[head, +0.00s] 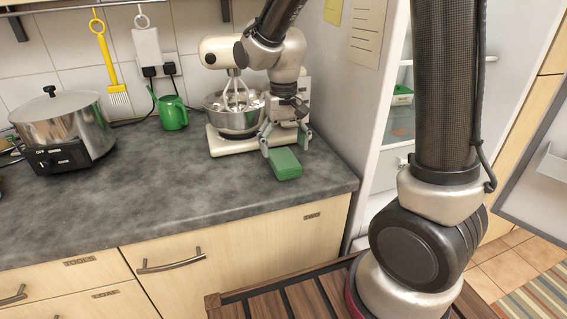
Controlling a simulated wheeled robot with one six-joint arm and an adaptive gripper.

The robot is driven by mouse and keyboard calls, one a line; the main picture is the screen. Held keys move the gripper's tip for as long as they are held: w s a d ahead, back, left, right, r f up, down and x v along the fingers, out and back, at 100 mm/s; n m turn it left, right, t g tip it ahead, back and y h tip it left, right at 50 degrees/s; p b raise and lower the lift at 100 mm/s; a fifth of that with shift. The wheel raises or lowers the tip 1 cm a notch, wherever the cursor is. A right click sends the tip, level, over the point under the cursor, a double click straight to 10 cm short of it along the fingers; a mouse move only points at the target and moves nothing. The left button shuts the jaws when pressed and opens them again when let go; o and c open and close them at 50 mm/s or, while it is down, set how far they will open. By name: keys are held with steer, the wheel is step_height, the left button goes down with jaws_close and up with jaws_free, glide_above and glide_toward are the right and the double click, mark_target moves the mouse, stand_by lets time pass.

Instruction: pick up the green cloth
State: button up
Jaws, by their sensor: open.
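The green cloth (285,164) looks like a small folded block. It lies on the grey countertop (170,195) near its right end, in front of the stand mixer. My gripper (284,148) points down above the cloth's back edge, with one finger to the left and one to the right. The fingers are apart and hold nothing. I cannot tell whether a finger touches the cloth.
The stand mixer (222,50) with its steel bowl (232,120) stands just behind my gripper. A green watering can (173,113) and a silver cooker (63,125) are further left. The fridge (365,110) rises to the right. The front counter is clear.

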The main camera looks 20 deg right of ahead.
mark_target(283, 158)
step_height(283, 158, down, 4)
steer(key=shift+s+r, duration=0.1)
steer(key=shift+s, duration=0.05)
steer(key=c, duration=1.1)
steer(key=shift+c, duration=0.2)
